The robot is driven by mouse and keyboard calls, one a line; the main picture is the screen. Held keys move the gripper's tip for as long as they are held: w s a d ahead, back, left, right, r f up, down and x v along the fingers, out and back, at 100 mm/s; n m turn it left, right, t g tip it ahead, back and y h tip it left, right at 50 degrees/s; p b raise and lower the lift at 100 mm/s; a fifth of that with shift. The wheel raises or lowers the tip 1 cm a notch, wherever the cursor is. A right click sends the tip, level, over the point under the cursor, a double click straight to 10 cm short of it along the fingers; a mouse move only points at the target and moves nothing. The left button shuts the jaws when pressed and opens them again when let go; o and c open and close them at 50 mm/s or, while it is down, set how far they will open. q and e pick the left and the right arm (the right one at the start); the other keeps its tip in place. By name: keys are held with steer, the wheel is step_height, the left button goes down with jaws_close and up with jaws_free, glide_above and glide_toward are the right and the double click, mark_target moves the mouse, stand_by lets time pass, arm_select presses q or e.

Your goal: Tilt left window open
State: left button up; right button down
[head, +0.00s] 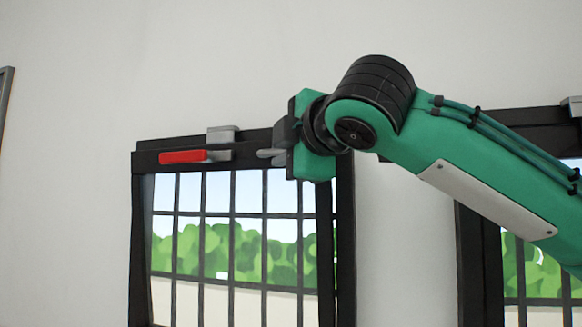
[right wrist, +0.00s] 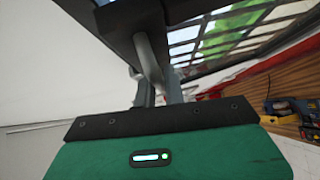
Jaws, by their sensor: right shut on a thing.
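The left window (head: 283,139) has a black frame and barred panes. A dark wedge along its left side shows its sash leaning out of the frame at the top. A red handle (head: 183,156) lies level on the top rail, below a grey block. My right gripper (head: 263,153) is at the top rail, right of the red handle. It is shut on the window's dark upper part; the exact grip spot is partly hidden. In the right wrist view the grey fingers (right wrist: 150,62) meet the dark rail (right wrist: 100,25). My left gripper is not in view.
A second black-framed window (head: 472,255) stands at the right, partly behind my right arm. The right wrist view shows a wooden surface (right wrist: 240,112) with a blue tool (right wrist: 290,106).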

steer(key=s+a+f+n+t+y+b, duration=0.1)
steer(key=s+a+f+n+t+b, duration=0.1)
steer(key=s+b, duration=0.5)
steer(key=s+a+f, duration=0.1)
steer(key=s, duration=0.2)
steer(key=shift+f, duration=0.4)
steer(key=shift+a, duration=0.1)
steer(key=c, duration=1.5)
jaws_free()
steer(key=b+v, duration=0.6)
steer(key=v, duration=0.7)
steer(key=shift+s+d, duration=0.3)
